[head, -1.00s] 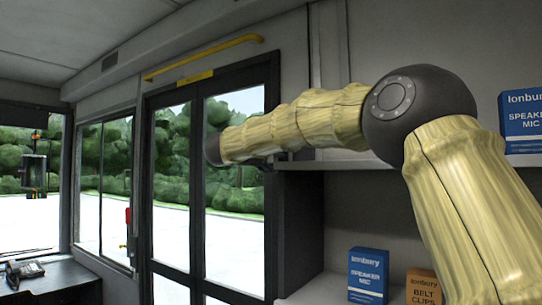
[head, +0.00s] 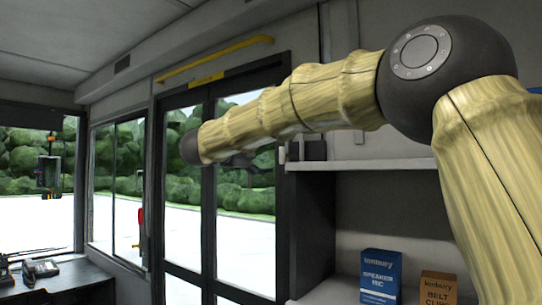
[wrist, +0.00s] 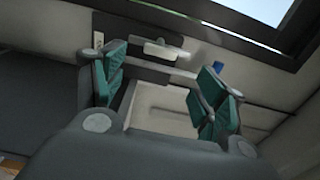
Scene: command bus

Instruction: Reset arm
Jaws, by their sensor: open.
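My arm, with wood-patterned links and dark joints, crosses the right half of the head view and reaches left in front of the glass doors. Its elbow is high at the right. In the wrist view my gripper (wrist: 160,88) is open, with its green-padded fingers apart and nothing between them. The fingers are mostly hidden behind the arm in the head view.
A shelf at the right holds a blue speaker mic box (head: 381,277) and an orange belt clips box (head: 437,288). Dark-framed glass doors (head: 208,265) stand behind the arm. A yellow rail (head: 215,57) runs above them. A desk with a phone (head: 41,268) is at the lower left.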

